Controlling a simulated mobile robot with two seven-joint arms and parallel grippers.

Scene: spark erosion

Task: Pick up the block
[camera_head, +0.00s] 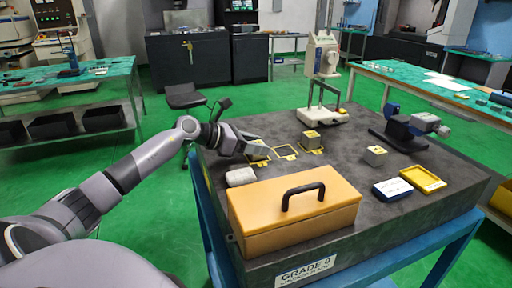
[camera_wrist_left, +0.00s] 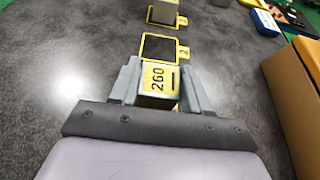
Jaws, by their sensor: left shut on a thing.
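The block in my left gripper is a small metal cube with a yellow top marked "260"; it shows in the left wrist view (camera_wrist_left: 157,79) and in the head view (camera_head: 258,152). My left gripper (camera_head: 256,146) has its two fingers closed on opposite sides of this block, at the far left part of the dark table. In the left wrist view the gripper (camera_wrist_left: 160,74) covers the block's sides, so I cannot tell whether it touches the table. My right gripper is not in view.
An empty yellow frame (camera_head: 286,152) lies beside the held block. A grey rounded object (camera_head: 241,176) and an orange case (camera_head: 293,208) with a black handle are nearer.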

